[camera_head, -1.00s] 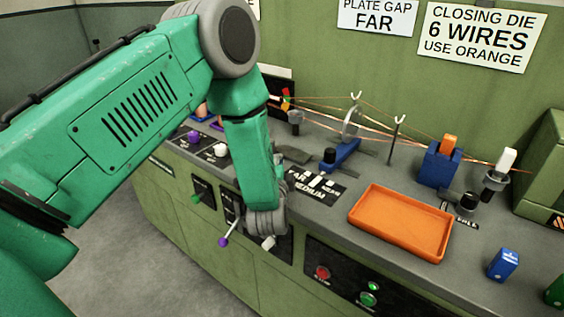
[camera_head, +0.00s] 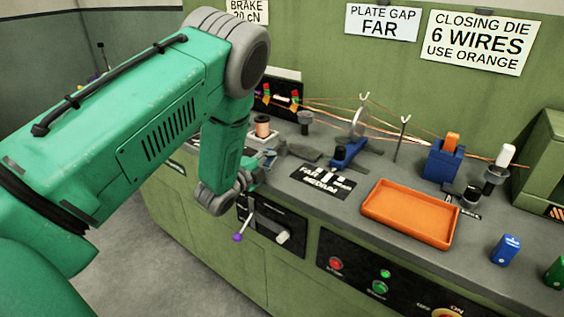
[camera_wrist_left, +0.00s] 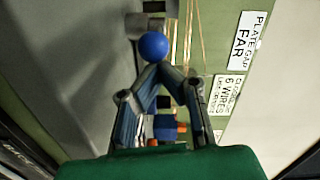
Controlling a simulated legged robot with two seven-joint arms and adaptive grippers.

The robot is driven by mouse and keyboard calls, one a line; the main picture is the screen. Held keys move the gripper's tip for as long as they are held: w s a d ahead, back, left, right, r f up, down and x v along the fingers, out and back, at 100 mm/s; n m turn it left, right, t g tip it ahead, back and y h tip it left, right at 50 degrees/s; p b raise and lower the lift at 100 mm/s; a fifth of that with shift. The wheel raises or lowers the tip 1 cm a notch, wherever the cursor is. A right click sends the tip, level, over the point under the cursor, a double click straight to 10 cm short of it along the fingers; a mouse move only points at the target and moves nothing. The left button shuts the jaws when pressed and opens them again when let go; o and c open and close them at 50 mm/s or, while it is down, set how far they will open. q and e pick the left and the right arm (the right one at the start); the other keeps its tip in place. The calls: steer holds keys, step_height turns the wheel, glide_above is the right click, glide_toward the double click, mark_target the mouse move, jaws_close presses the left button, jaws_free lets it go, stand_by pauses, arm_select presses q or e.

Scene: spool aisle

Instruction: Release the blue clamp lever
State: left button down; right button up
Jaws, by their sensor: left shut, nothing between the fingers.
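A round blue knob (camera_wrist_left: 153,46) shows in the left wrist view, just beyond the tips of my left gripper (camera_wrist_left: 157,70). I take it to be the knob of the blue clamp lever; whether the tips touch it I cannot tell. The two fingers lean together at their tips with nothing held. In the head view my left gripper (camera_head: 262,160) is partly hidden by its own wrist, low over the bench's front edge near a copper spool. I cannot make out the blue knob there. My right gripper is not in view.
An orange tray (camera_head: 408,214) lies on the bench. A blue stand with a black knob (camera_head: 347,152) and a blue block with an orange insert (camera_head: 442,162) stand behind it. Thin copper wires run above. A purple-tipped lever (camera_head: 238,237) juts from the bench front.

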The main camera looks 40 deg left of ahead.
arm_select(q)
steer(key=a+m+h, duration=0.2)
steer(key=shift+a+f+h, duration=0.15)
steer(key=shift+f+h, duration=0.15)
steer(key=shift+h, duration=0.1)
steer(key=shift+a, duration=0.3)
steer(key=shift+w+a+r, duration=0.1)
steer(key=shift+a+r, duration=0.1)
steer(key=shift+a, duration=0.55)
steer(key=shift+w+a+b, duration=0.1)
steer(key=shift+a+b, duration=0.2)
steer(key=shift+a, duration=0.25)
steer(key=shift+a+r, duration=0.1)
